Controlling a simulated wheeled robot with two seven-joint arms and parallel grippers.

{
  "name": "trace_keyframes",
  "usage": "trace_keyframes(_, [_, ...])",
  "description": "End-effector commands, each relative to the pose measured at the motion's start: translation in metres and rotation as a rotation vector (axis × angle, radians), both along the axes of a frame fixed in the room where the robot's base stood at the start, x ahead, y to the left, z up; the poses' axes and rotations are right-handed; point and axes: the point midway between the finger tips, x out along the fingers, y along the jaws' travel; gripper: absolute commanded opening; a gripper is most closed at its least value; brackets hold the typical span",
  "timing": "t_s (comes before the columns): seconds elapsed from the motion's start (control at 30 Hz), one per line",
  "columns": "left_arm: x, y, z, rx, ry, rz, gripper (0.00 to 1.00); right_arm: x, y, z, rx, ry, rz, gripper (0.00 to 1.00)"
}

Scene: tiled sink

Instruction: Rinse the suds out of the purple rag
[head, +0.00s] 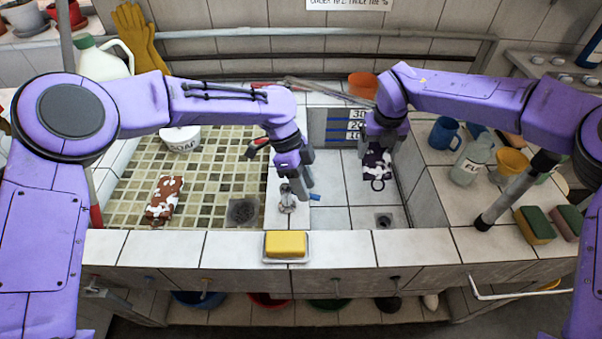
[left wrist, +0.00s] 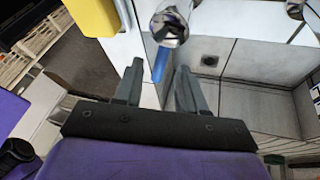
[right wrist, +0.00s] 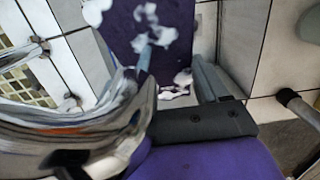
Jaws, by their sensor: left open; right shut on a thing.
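The purple rag (head: 377,165), dark with white suds patches, hangs in the right basin. My right gripper (head: 383,138) is shut on its upper part. In the right wrist view the rag (right wrist: 150,28) shows white suds between and beyond the fingers. The metal tap (head: 287,199) with a blue lever (head: 314,197) stands on the divider between the basins. My left gripper (head: 302,176) is open just above the tap. In the left wrist view the blue lever (left wrist: 159,63) appears in line with the gap between the fingers; contact cannot be told. No running water is visible.
A brown rag with suds (head: 165,198) lies in the left basin near a soap tub (head: 180,140). A yellow block (head: 285,244) sits on the front ledge. A drain (head: 384,220) lies in the right basin floor. Mugs and sponges (head: 535,224) crowd the right counter.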

Motion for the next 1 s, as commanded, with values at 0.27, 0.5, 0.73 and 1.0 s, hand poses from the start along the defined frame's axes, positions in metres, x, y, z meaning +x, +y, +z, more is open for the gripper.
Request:
trace_keyframes(0.27, [0.02, 0.021, 0.061, -0.003, -0.006, 0.003, 0.4, 0.0, 0.0, 0.0, 0.0, 0.0, 0.0, 0.43])
trace_keyframes(0.5, [0.031, 0.034, 0.099, -0.001, -0.003, 0.0, 0.4, 0.0, 0.0, 0.0, 0.0, 0.0, 0.0, 0.43])
trace_keyframes(0.73, [0.032, 0.036, 0.104, 0.0, -0.001, 0.0, 0.4, 0.0, 0.0, 0.0, 0.0, 0.0, 0.0, 0.43])
trace_keyframes(1.0, [0.032, 0.036, 0.104, 0.0, -0.001, 0.0, 0.4, 0.0, 0.0, 0.0, 0.0, 0.0, 0.0, 0.43])
